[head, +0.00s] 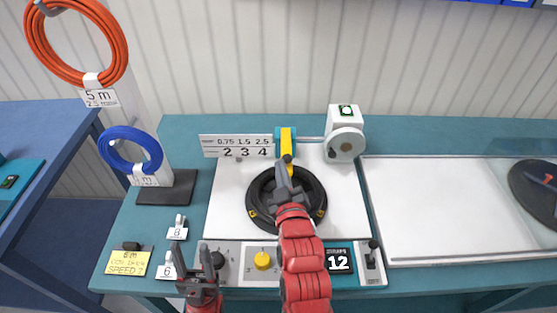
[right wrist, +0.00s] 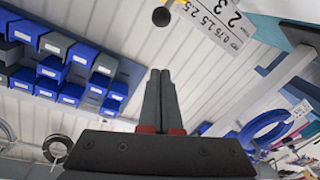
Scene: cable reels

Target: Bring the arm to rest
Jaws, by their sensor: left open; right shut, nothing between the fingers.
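My right gripper (head: 284,172) reaches in over the black ring-shaped reel (head: 319,196) on the white machine plate in the head view. Its fingers are together and empty; the right wrist view shows the closed fingers (right wrist: 159,78) pointing up the picture at the wall. My right arm covers part of the reel and the panel below it. Whether the gripper touches the reel, I cannot tell. My left gripper (head: 195,262) is low in the head view, fingers apart and empty, in front of the panel's left end.
The panel carries a yellow knob (head: 262,261), a display reading 12 (head: 339,261) and a lever (head: 374,250). A blue coil (head: 116,137) stands at left, with a yellow note (head: 128,262) nearer. A white tray (head: 440,255) lies at right. Blue bins (right wrist: 52,68) hang on the wall.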

